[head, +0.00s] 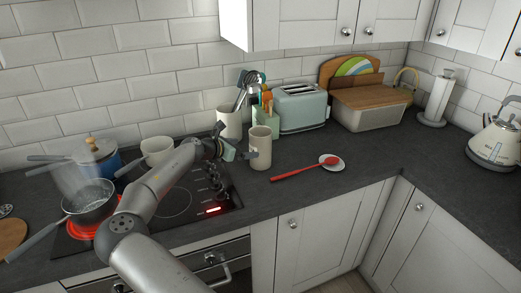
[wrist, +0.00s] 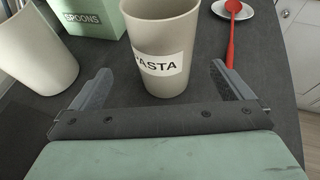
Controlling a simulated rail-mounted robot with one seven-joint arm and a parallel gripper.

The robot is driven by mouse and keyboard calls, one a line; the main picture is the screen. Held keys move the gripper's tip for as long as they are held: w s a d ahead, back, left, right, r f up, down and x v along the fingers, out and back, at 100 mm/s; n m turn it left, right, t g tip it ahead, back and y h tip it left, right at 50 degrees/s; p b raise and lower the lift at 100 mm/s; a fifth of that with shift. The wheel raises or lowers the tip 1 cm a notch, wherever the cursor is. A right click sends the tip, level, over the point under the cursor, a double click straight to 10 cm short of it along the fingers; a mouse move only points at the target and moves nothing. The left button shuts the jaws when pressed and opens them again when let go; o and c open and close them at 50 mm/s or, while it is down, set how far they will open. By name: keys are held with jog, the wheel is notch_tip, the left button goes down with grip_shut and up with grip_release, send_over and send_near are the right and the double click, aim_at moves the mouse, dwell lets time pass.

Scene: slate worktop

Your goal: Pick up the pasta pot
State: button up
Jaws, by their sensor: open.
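The pasta pot (wrist: 158,40) is a tall beige canister with a white "PASTA" label in the wrist view. It stands upright on the slate worktop. In the head view the same beige pot (head: 260,148) stands in front of the toaster. My gripper (wrist: 160,82) is open, with one finger on each side of the pot's lower front and a gap to each. In the head view my gripper (head: 240,153) is just left of the pot, partly hidden by my wrist.
A second beige pot (wrist: 35,48) and a green "SPOONS" box (wrist: 98,17) stand behind to the left. A red spoon (head: 300,168) rests on a white saucer (head: 333,165) to the right. The toaster (head: 300,108) is behind. A steaming pan (head: 88,205) sits on the hob at left.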

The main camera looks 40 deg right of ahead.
aim_at(252, 147)
jog(key=x, duration=0.4)
jog(key=shift+d+p, duration=0.2)
jog(key=shift+p, duration=0.2)
jog(key=x, duration=0.1)
jog(key=p+x, duration=0.2)
jog(key=x, duration=0.1)
jog(key=shift+s+f, duration=0.25)
jog(key=shift+w+d+f, duration=0.1)
jog(key=shift+d+f, duration=0.2)
jog(key=shift+d, duration=0.2)
jog(key=c, duration=1.3)
